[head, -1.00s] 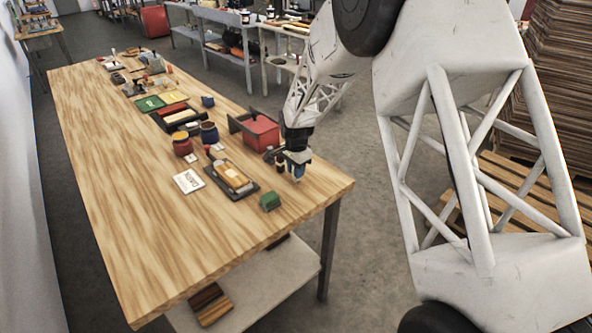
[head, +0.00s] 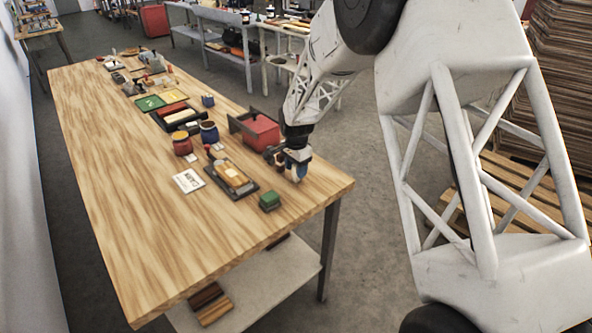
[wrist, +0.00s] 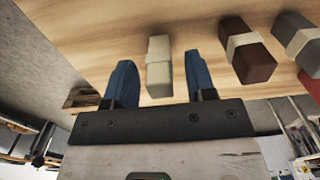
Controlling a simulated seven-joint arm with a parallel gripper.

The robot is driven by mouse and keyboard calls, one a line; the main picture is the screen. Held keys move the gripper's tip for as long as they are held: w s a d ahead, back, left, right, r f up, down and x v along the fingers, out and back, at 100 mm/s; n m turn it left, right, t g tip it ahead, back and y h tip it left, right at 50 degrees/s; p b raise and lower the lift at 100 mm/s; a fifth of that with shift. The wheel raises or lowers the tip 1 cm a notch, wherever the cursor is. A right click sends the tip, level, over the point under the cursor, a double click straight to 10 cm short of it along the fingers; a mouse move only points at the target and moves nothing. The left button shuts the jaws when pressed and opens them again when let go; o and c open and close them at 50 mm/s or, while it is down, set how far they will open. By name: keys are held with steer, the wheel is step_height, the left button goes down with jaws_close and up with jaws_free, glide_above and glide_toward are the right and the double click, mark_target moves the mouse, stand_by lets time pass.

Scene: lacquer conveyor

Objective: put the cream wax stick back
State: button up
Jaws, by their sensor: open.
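The cream wax stick (wrist: 159,72) shows in the wrist view as a short pale bar with a paler band around it. It lies between the two blue fingers of my gripper (wrist: 158,62), with a gap visible on each side. My gripper is open and not closed on it. In the head view my gripper (head: 297,174) is low over the right end of the wooden table (head: 140,190). I cannot pick out the cream stick there.
In the wrist view a dark red-brown banded stick (wrist: 251,62) and a grey one (wrist: 291,30) are to the right. In the head view a black tray (head: 219,188), green block (head: 270,200) and red box (head: 261,130) are near my gripper. The table's left side is clear.

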step_height(320, 180, up, 11)
steer(key=shift+r, duration=0.15)
stand_by(0.4)
stand_by(0.8)
steer(key=s+d+r+n, duration=0.1)
steer(key=s+d+r, duration=0.4)
steer(key=s, duration=0.2)
steer(key=s+d+r+n+t, duration=0.1)
steer(key=s+d+r+n, duration=0.1)
steer(key=s+d+r, duration=0.35)
steer(key=s+d+r+n, duration=0.1)
steer(key=s+d+r, duration=0.2)
steer(key=s+d, duration=0.45)
steer(key=s+d+n, duration=0.2)
steer(key=s+d, duration=0.1)
steer(key=s, duration=1.1)
steer(key=s+d+f+n+t, duration=0.1)
steer(key=s+d+n, duration=0.1)
steer(key=s, duration=1.1)
steer(key=shift+s+d+n+t, duration=0.3)
steer(key=shift+s+d+n, duration=0.1)
steer(key=shift+d, duration=0.5)
